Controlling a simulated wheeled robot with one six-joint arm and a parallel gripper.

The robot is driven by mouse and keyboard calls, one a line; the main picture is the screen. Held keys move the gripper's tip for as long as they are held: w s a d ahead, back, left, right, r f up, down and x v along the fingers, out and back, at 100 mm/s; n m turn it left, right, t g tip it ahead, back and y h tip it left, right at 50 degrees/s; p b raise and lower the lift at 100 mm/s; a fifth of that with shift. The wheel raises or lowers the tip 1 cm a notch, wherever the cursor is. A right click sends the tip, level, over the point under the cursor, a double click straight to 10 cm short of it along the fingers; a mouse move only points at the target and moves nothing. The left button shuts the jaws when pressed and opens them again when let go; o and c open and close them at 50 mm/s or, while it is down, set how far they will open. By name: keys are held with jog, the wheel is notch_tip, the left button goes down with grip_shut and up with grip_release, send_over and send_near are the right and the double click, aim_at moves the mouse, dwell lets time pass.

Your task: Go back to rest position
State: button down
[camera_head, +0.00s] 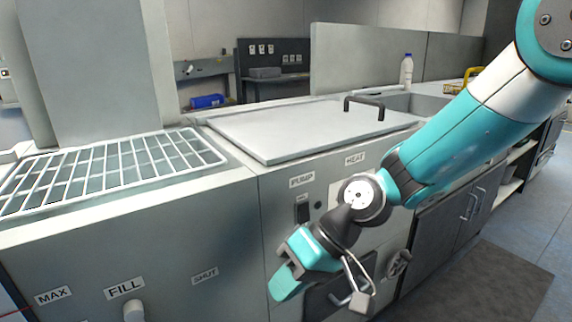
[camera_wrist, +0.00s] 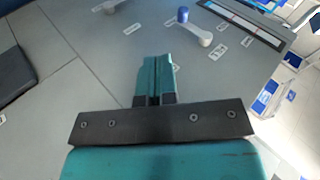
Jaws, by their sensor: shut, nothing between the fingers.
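My gripper (camera_head: 287,283) is teal and hangs low in front of the grey counter's front panel in the head view. In the wrist view its two teal fingers (camera_wrist: 157,72) lie together, with nothing between them. The front panel (camera_wrist: 90,50) with small labels and a blue-tipped lever (camera_wrist: 192,28) shows beyond the fingers. A gap of unclear size lies between my gripper and the panel.
A flat lid (camera_head: 300,125) with a black handle (camera_head: 364,103) covers part of the counter. A white wire rack (camera_head: 110,165) is at the left. A white bottle (camera_head: 406,70) stands at the back. Open floor (camera_head: 480,290) lies at the lower right.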

jog(key=s+d+r+t+h, duration=0.35)
jog(key=s+d+r, duration=0.45)
jog(key=s+d, duration=0.45)
notch_tip(320, 180, up, 26)
jog(key=d+p, duration=0.1)
jog(key=p, duration=2.4)
jog(key=shift+d+f+m+g+h, duration=0.2)
jog(key=shift+m+g+h, duration=0.1)
jog(key=shift+g+h, duration=0.15)
